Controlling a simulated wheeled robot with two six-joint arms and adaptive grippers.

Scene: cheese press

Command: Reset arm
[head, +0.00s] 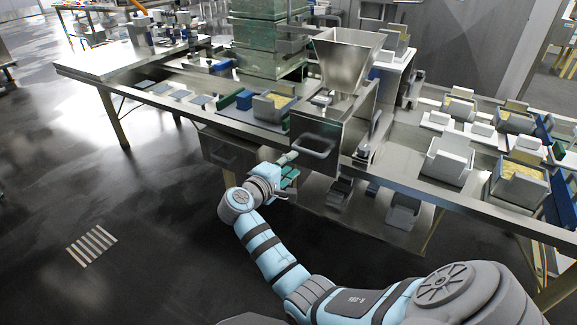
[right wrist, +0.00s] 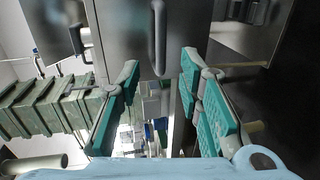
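My right gripper (head: 288,167) is in front of the steel press box (head: 322,128), just below and left of its bar handle (head: 312,153). In the right wrist view, the gripper (right wrist: 160,66) has its teal-padded fingers wide apart with nothing between the pads. The grey bar handle (right wrist: 158,38) shows beyond and between the fingertips, apparently apart from them. My left gripper is in neither view.
A steel hopper (head: 345,60) stands above the box, with green stacked crates (head: 262,38) behind it. Grey molds with yellow contents, such as one mold (head: 519,187), stand on the right table. The dark floor (head: 110,190) at left is open.

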